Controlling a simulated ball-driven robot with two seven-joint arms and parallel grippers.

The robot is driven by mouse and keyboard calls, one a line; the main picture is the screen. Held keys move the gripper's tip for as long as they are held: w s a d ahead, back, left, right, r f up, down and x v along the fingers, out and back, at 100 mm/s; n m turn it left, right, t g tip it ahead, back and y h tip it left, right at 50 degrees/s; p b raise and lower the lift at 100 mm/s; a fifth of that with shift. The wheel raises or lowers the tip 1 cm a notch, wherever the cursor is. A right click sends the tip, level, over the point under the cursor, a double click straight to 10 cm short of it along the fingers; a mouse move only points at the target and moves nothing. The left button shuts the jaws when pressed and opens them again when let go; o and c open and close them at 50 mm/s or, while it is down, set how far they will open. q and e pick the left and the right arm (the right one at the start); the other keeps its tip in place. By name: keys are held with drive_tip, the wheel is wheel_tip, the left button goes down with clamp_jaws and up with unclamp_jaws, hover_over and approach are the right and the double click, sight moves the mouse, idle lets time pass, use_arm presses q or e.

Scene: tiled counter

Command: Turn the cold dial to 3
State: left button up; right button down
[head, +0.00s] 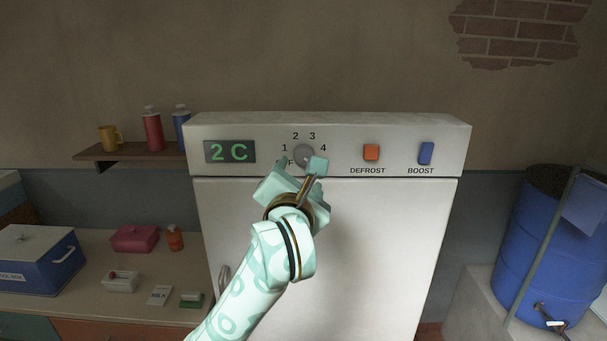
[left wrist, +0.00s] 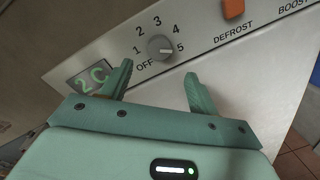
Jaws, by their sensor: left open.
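The cold dial (head: 304,153) is a small round grey knob on the white fridge's top panel (head: 340,128). In the left wrist view the dial (left wrist: 160,47) is ringed by OFF and the numbers 1 to 5. The green display (head: 230,152) reads 2 C. My left gripper (head: 301,165) is open just below the dial in the head view. In the left wrist view its two fingers (left wrist: 158,72) are apart and empty, with the dial beyond their tips. My right gripper is not in view.
An orange DEFROST button (head: 371,152) and a blue BOOST button (head: 426,153) sit right of the dial. A shelf (head: 130,154) with a mug and bottles is at the left, above a counter with boxes. A blue barrel (head: 540,250) stands at the right.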

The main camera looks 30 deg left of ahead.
sight(304, 158)
use_arm(q)
drive_tip(key=x, duration=0.9)
drive_tip(key=shift+r+p, duration=0.1)
drive_tip(key=shift+p, duration=0.3)
drive_tip(key=shift+s+d, duration=0.1)
drive_tip(key=c, duration=1)
